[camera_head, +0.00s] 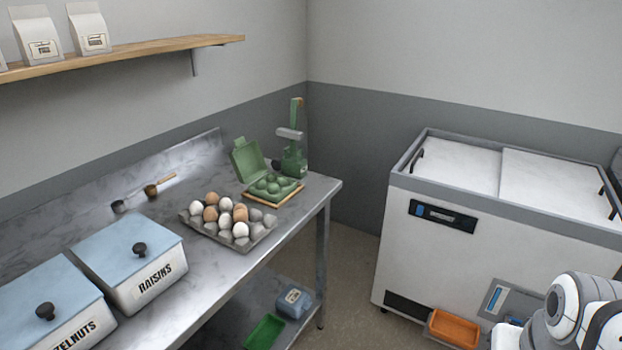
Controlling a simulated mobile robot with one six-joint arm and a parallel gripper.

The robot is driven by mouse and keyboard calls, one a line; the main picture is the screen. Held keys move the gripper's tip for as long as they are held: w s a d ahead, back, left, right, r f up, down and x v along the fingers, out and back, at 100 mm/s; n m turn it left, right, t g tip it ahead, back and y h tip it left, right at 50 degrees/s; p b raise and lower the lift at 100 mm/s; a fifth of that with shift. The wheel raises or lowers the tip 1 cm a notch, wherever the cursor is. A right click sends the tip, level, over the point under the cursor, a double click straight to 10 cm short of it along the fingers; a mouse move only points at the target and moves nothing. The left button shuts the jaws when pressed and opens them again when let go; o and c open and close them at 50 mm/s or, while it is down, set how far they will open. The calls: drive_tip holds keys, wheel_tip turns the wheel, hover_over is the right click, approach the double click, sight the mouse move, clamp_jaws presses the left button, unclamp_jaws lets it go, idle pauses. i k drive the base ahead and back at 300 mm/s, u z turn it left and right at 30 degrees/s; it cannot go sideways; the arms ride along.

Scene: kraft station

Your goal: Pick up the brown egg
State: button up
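A grey egg tray (258,232) stands on the metal counter, with several white eggs and several brown eggs in it. One brown egg (240,213) sits right of the middle, another brown egg (210,214) sits at the left, and a further brown egg (212,198) is at the back. White eggs (241,230) sit among them. Some cups at the tray's right are empty. My gripper is not in view; only my arm's grey and white links show at the lower right, far from the tray.
The metal counter (190,275) also holds two lidded bins, one marked RAISINS (150,285), a green egg carton (247,160) and a green device (293,160). A white chest freezer (420,265) stands right, with an orange bin (455,328) beside it. Floor (345,250) lies between.

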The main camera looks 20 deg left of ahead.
sight(240, 215)
drive_tip(key=u, duration=0.7)
drive_tip(key=i, duration=1.1)
drive_tip(key=u, duration=1.1)
drive_tip(key=i, duration=0.45)
drive_tip(key=u, duration=0.2)
drive_tip(key=k, duration=0.8)
drive_tip(key=u, duration=0.2)
drive_tip(key=i, duration=0.8)
drive_tip(key=z, duration=0.1)
